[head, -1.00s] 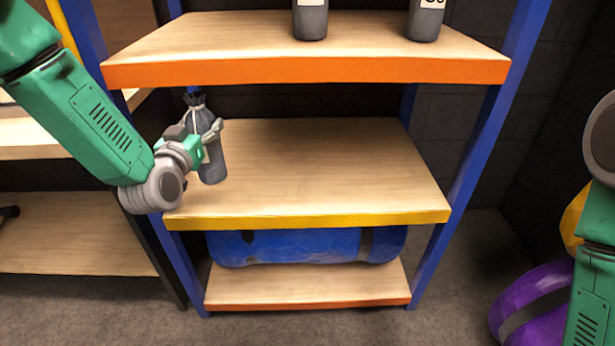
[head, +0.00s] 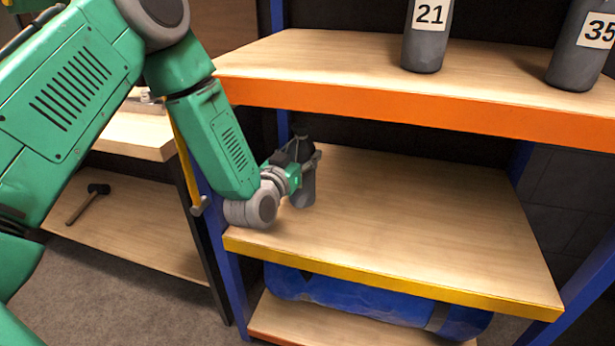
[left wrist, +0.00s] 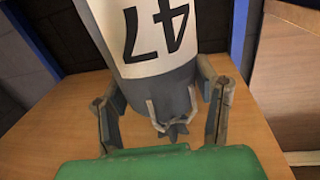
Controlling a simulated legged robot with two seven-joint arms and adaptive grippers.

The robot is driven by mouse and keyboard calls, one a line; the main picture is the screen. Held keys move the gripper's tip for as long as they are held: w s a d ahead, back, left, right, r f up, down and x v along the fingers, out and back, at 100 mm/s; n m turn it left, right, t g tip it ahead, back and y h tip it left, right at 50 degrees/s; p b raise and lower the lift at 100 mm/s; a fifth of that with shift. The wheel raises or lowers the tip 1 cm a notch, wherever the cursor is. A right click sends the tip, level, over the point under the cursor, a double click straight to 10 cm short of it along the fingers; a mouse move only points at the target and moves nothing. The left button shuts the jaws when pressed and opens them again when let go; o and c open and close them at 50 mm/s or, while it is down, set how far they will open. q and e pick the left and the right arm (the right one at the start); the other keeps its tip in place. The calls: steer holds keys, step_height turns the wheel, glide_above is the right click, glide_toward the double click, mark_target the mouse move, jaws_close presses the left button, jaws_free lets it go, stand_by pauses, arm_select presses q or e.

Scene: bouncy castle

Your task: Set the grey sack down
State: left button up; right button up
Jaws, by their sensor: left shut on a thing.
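The grey sack (head: 303,190) is upright over the left end of the middle shelf (head: 420,225), near the left blue post. I cannot tell whether its base touches the boards. My left gripper (head: 305,160) is shut on the sack near its top and partly hides it. In the left wrist view, the sack (left wrist: 185,90) shows upside down with a white label reading 47 and its tied neck towards me. The fingers (left wrist: 165,105) of my left gripper lie on both sides of it. My right gripper is out of view.
Two grey sacks, labelled 21 (head: 425,45) and 35 (head: 578,60), stand on the orange-edged upper shelf (head: 400,115). A blue roll (head: 375,303) lies below. A hammer (head: 88,203) lies on the left rack. The middle shelf is clear to the right.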

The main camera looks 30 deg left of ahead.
arm_select(q)
steer(key=shift+a+f, duration=0.1)
steer(key=shift+f, duration=0.4)
step_height(320, 180, down, 3)
steer(key=shift+f+b, duration=0.1)
steer(key=shift+b, duration=0.65)
steer(key=o, duration=1.7)
steer(key=shift+s, duration=0.1)
